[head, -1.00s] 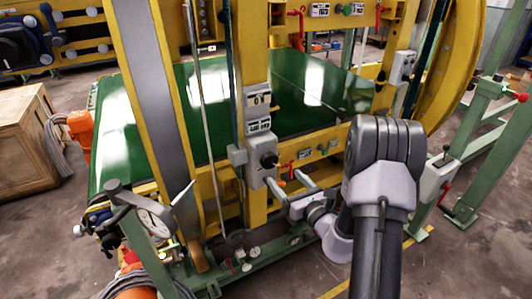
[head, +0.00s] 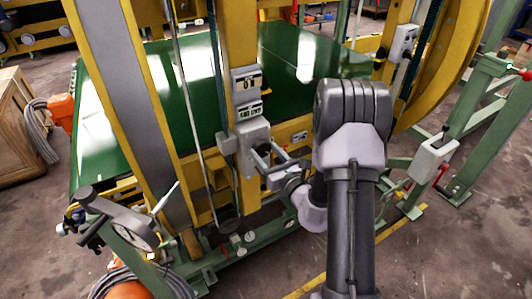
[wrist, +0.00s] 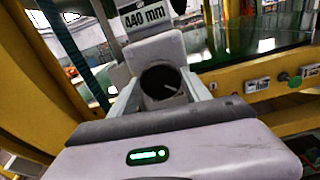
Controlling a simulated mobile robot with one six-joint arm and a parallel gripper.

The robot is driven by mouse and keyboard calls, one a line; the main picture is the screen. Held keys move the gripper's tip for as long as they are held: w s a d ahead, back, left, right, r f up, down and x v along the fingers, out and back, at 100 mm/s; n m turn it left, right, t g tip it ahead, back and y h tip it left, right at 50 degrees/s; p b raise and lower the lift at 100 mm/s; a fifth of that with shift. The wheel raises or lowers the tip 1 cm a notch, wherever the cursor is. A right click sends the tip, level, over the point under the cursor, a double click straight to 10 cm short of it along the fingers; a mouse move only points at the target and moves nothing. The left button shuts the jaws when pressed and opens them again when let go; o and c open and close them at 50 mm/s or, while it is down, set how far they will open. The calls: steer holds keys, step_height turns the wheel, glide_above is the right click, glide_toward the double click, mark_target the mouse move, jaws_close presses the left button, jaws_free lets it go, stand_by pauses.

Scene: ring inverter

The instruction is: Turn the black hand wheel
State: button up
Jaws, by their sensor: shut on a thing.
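The black hand wheel (wrist: 160,82) is a small round knob on the front of a grey control box (head: 249,133) fixed to a yellow upright. In the wrist view it sits between the two fingers of my gripper (wrist: 158,92), one on each side. In the head view my gripper (head: 264,155) reaches the box from the lower right and largely hides the wheel. The jaws are shut on the wheel. A pale mark shows on its dark face.
Counter plates (head: 246,82) sit above the box, one reading 440 mm in the wrist view. A thin vertical rod (head: 188,110) stands to the left. A green panel (head: 160,95) lies behind the frame. A green rail (head: 250,252) runs below.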

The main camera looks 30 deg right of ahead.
steer(key=shift+c, duration=0.9)
steer(key=shift+r+p, duration=0.1)
steer(key=shift+p, duration=0.2)
steer(key=shift+r+m+p, duration=0.1)
steer(key=shift+m+p, duration=0.7)
steer(key=shift+m, duration=0.3)
steer(key=m+p, duration=0.2)
steer(key=m, duration=0.1)
steer(key=shift+d+m+p, duration=0.1)
steer(key=shift+m+p, duration=0.2)
steer(key=shift+p, duration=0.1)
steer(key=m+p, duration=0.3)
steer(key=m, duration=0.2)
steer(key=shift+p, duration=0.4)
steer(key=shift+f+m, duration=0.2)
steer(key=shift+m, duration=0.1)
